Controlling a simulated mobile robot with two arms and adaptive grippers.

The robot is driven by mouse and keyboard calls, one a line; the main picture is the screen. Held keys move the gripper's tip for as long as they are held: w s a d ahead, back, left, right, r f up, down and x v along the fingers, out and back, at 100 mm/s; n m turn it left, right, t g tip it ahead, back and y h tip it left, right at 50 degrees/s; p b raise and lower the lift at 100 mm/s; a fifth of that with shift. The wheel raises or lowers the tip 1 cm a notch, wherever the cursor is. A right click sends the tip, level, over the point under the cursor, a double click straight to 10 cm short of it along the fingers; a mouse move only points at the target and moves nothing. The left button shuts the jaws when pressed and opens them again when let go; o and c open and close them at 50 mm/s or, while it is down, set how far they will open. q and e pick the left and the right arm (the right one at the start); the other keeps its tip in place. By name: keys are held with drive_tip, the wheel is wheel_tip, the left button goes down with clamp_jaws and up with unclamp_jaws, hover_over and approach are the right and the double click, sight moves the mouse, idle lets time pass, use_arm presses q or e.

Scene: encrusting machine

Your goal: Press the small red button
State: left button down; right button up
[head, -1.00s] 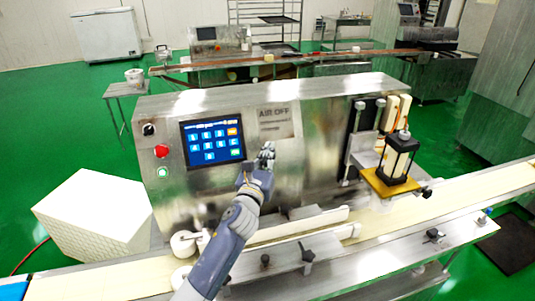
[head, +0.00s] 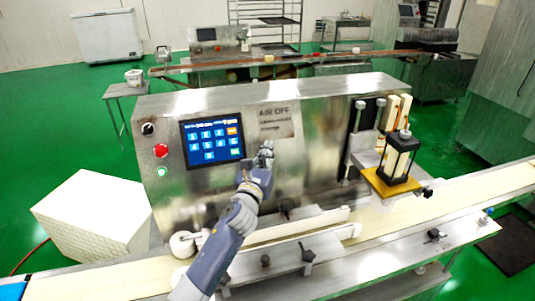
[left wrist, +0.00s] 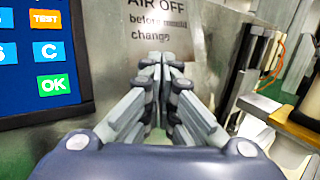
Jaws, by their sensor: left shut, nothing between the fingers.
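The small red button (head: 161,151) is on the left of the steel machine's front panel, below a black knob (head: 148,129) and above a green button (head: 162,172). My left gripper (head: 267,148) is in front of the panel, right of the touchscreen and well to the right of the red button. In the left wrist view its fingers (left wrist: 163,62) are closed together with nothing between them, pointing at the panel below the "AIR OFF" sign. The red button is outside the left wrist view. My right gripper is not in view.
The blue touchscreen (head: 213,142) lies between the red button and my gripper. The paper sign (head: 277,123) is just above my fingers. A conveyor belt (head: 455,199) runs along the machine's front. A white block (head: 92,215) stands at the left.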

use_arm(q)
drive_tip(key=shift+w+a+f, duration=0.1)
drive_tip(key=shift+w+f, duration=0.05)
drive_tip(key=shift+w, duration=0.05)
idle(0.3)
drive_tip(key=shift+s, duration=0.1)
idle(0.3)
drive_tip(key=shift+s+d+r+p, duration=0.2)
drive_tip(key=shift+s+r+p, duration=0.15)
drive_tip(key=shift+s, duration=0.25)
drive_tip(key=s+p, duration=0.1)
drive_tip(key=s+d+r+p, duration=0.1)
drive_tip(key=s+r+p, duration=0.1)
drive_tip(key=s, duration=0.1)
drive_tip(key=shift+s+d+p, duration=0.1)
drive_tip(key=shift+d+p, duration=0.1)
drive_tip(key=shift+p, duration=0.1)
